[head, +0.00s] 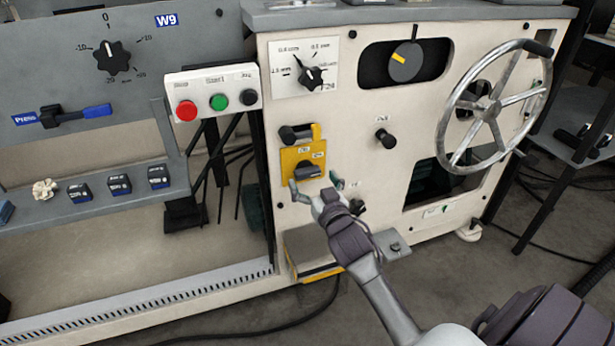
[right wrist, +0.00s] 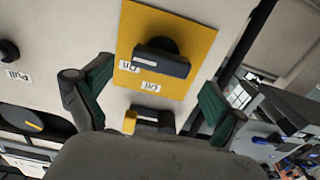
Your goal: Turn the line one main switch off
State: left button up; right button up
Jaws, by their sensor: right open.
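The main switch is a dark rotary handle (head: 308,172) on a yellow plate (head: 289,159) on the cream machine panel. In the head view its bar lies roughly level, tilted up at the right. Small labels sit above it; they are too blurred there to read surely. In the right wrist view the handle (right wrist: 160,62) stands out from the yellow plate (right wrist: 192,40), with two labels beside it. My right gripper (head: 315,184) is open just below and in front of the handle. In the right wrist view its two green-padded fingers (right wrist: 155,80) stand apart on either side of the handle, apparently not touching it.
Above the switch is a black knob (head: 289,135) with a yellow part beside it. A black knob (head: 385,138) and a large handwheel (head: 492,112) are to the right. Red (head: 186,110) and green (head: 219,102) buttons sit at left. A grey ledge (head: 375,249) juts out below.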

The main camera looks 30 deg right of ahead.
aim_at(309, 174)
jog(key=x, duration=0.2)
jog(key=shift+w+d+f+b, duration=0.1)
jog(key=shift+w+b, duration=0.2)
jog(key=shift+w, duration=0.05)
jog(key=shift+w+d, duration=0.1)
jog(key=shift+w, duration=0.45)
